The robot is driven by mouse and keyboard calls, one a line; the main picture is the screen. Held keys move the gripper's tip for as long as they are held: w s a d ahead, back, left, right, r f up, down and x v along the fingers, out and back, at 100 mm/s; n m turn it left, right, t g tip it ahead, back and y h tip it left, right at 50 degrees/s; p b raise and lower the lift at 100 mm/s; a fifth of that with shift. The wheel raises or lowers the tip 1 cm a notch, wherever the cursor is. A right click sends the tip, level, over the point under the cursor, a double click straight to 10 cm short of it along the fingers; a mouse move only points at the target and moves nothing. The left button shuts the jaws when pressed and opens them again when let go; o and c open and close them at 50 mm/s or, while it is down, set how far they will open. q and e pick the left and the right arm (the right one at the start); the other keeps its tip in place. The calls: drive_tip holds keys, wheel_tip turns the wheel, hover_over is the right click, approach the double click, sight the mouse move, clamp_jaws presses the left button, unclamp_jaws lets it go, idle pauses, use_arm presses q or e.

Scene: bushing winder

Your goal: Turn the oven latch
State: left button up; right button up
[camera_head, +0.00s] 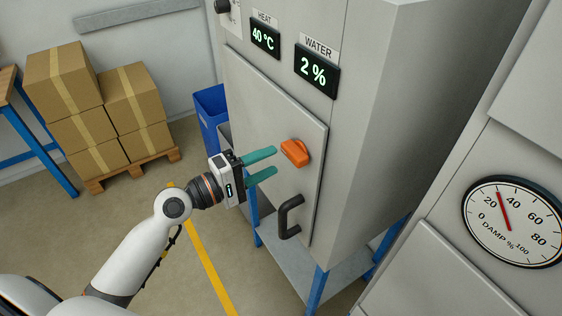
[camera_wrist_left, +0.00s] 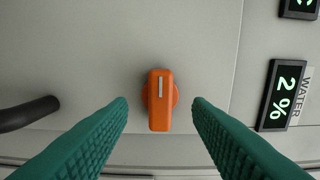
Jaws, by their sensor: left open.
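The orange oven latch (camera_head: 295,152) sits on the oven door (camera_head: 262,115), near the door's right edge in the head view. In the left wrist view the latch (camera_wrist_left: 160,100) is a narrow orange bar on a round base, with a pale mark on it. My left gripper (camera_head: 274,162) is open, its two teal fingers pointing at the door just short of the latch. In the left wrist view the fingers (camera_wrist_left: 160,112) lie on either side of the latch, apart from it. The right gripper is not in view.
A dark door handle (camera_head: 290,216) is below the latch. Displays above read 40 °C and 2 % (camera_head: 317,73). A dial (camera_head: 515,222) is on a panel at the right. Boxes (camera_head: 100,110) on a pallet and a blue bin (camera_head: 210,115) stand behind.

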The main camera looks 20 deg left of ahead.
use_arm(q)
drive_tip(key=b+v, duration=0.3)
drive_tip(key=v, duration=0.3)
drive_tip(key=shift+s+a, duration=0.25)
drive_tip(key=shift+s, duration=0.1)
drive_tip(key=shift+f, duration=0.1)
